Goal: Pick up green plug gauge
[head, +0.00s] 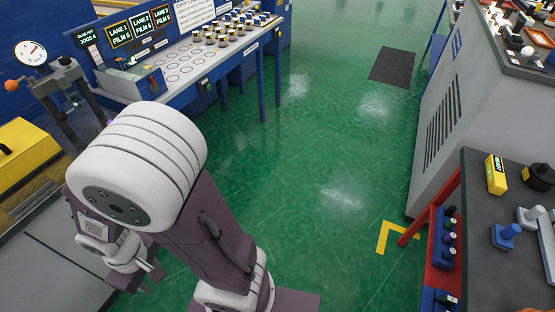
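I cannot make out a clearly green plug gauge. Small dark-ended cylinders (450,237) sit in a blue holder (437,250) on the red-framed side of the right bench; they may be plug gauges, but their colours are too small to tell. My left gripper (146,276) hangs low at the left, below my white arm joint. Its fingers are partly visible and seem apart, with nothing seen between them. It is far from the blue holder. My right gripper is not in view.
The right bench (490,275) carries a yellow box (496,175), a black knob (539,177) and a blue handled part (506,236). A blue-framed console (180,60) with several capped rolls stands at the back left. Green floor (310,180) between is clear, with a dark mat (392,67).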

